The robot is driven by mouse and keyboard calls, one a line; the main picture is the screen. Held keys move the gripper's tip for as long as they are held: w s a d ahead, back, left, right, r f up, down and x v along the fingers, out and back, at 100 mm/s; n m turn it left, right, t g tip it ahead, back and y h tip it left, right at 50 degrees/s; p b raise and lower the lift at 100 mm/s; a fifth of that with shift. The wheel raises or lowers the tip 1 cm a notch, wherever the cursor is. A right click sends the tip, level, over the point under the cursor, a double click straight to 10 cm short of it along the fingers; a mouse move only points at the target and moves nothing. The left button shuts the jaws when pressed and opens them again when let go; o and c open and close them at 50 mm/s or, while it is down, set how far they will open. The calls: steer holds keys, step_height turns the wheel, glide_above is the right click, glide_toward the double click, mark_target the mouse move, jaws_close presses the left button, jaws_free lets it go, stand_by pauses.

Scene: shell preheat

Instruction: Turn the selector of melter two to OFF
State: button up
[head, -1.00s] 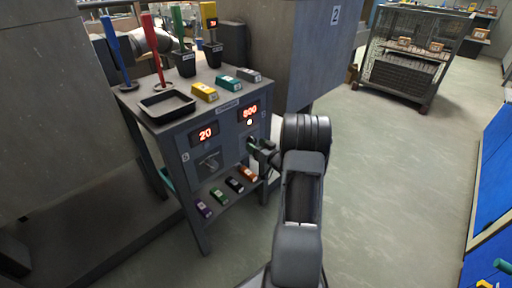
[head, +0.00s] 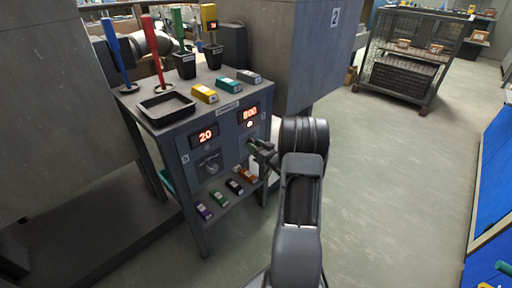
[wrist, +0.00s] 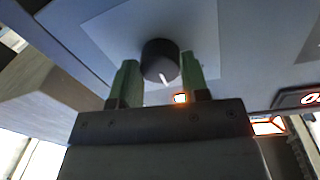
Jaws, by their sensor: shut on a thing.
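The dark console (head: 222,140) has two selectors on its front under red displays. The left selector (head: 209,166) sits under the display reading 20 (head: 203,136). The right display (head: 248,112) seems to read 800, with a small lit lamp (head: 249,124) below it. The right selector is hidden by my gripper (head: 257,147) in the head view. In the wrist view a round black knob (wrist: 160,58) with a white pointer line sits between the green fingers of my gripper (wrist: 158,72), which is shut on it. The pointer's dial marking is not readable.
Yellow, teal and grey blocks, a black tray (head: 167,107) and colored-handled tools stand on the console top. Several small colored blocks lie on its lower shelf (head: 228,190). A large grey housing marked 2 (head: 310,60) stands behind. The floor at right is clear up to a wire cart (head: 415,55).

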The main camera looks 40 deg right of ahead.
steer(key=shift+f+n+b, duration=0.1)
steer(key=shift+n+b, duration=0.2)
steer(key=shift+b, duration=0.05)
steer(key=shift+d+n+b, duration=0.1)
steer(key=shift+n+b, duration=3.6)
steer(key=shift+n, duration=0.6)
steer(key=o, duration=0.9)
steer(key=shift+s, duration=0.1)
